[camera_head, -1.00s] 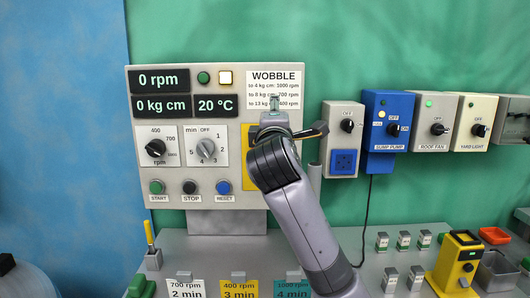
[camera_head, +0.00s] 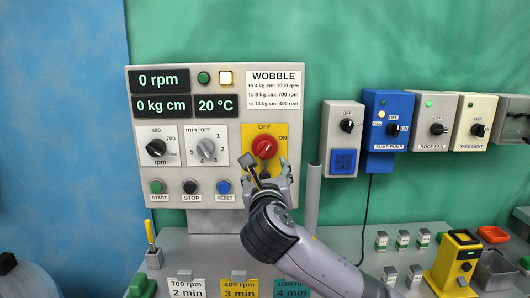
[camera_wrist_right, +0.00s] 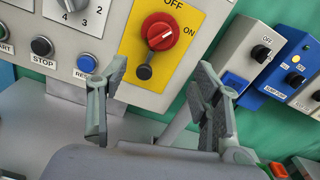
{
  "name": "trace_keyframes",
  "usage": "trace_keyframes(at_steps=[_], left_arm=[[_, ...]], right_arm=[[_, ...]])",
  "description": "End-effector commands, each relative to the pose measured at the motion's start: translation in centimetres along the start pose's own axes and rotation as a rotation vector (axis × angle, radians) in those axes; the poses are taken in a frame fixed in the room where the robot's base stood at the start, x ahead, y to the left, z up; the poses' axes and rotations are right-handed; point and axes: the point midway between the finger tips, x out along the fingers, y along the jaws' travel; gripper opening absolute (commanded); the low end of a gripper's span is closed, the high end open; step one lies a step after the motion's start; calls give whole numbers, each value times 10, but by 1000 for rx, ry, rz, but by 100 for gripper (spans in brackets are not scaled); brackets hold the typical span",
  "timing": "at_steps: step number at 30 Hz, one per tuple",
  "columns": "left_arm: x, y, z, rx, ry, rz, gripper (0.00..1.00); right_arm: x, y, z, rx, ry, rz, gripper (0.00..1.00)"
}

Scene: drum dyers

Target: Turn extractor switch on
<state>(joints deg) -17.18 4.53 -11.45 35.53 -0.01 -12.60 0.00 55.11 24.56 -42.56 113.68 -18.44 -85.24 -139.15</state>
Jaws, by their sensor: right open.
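The red rotary switch (camera_head: 264,147) sits on a yellow plate (camera_head: 247,134) marked OFF above and ON at the upper right. I take it as the extractor switch, but no name is readable on it. It also shows in the right wrist view (camera_wrist_right: 166,32), with a pale ridge across it and a small dark part below. My right gripper (camera_head: 268,171) is open and empty, just below the switch in the head view. In the wrist view its two fingers (camera_wrist_right: 162,78) stand apart below the knob. My left gripper is out of view.
The panel (camera_head: 220,119) also carries two dials and several push buttons. A grey switch box (camera_head: 343,140), the blue sump pump box (camera_head: 389,121), and roof fan and yard light boxes hang to the right. A yellow device (camera_head: 455,263) and small blocks stand on the bench.

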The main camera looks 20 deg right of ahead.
Motion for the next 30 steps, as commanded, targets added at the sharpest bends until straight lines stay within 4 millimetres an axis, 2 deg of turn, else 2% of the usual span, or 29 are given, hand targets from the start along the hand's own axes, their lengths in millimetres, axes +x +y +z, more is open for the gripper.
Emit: trace_keyframes(at_steps=[1,6,15,21,30], left_arm=[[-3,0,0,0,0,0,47],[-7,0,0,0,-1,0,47],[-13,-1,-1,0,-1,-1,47],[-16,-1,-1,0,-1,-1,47],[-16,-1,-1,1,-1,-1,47]], right_arm=[[12,-1,1,1,2,-3,59],[49,-1,2,3,2,-3,59],[104,-1,2,4,1,-2,59],[128,0,2,5,0,-1,59],[137,0,1,5,-1,1,59]])
